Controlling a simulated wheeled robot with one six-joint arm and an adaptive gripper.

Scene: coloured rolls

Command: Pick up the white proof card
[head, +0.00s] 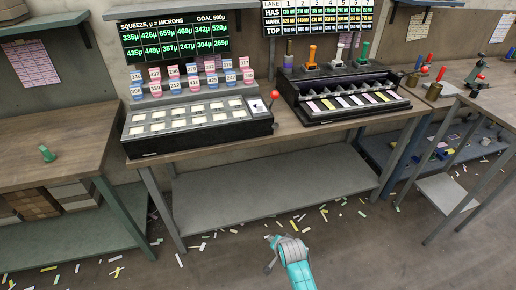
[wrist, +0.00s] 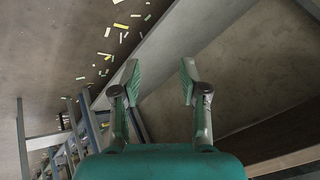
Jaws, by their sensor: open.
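A small white card-like panel (head: 257,106) with a dark mark sits at the right end of the left machine (head: 195,132), beside a red-knobbed lever. I cannot tell for sure whether it is the white proof card. Several pale rectangular pads also lie in rows on that machine. My gripper (head: 272,254) is low in front of the middle workbench, over the floor and well away from the machine. In the wrist view my gripper (wrist: 158,80) has its two green-padded fingers apart with nothing between them. No card shows clearly in the wrist view.
The middle workbench (head: 160,158) carries the left machine and a black machine (head: 345,95) with several coloured-handled stamps. A grey lower shelf (head: 270,185) is empty. Benches stand at left (head: 60,135) and right (head: 490,100). Paper strips litter the open floor.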

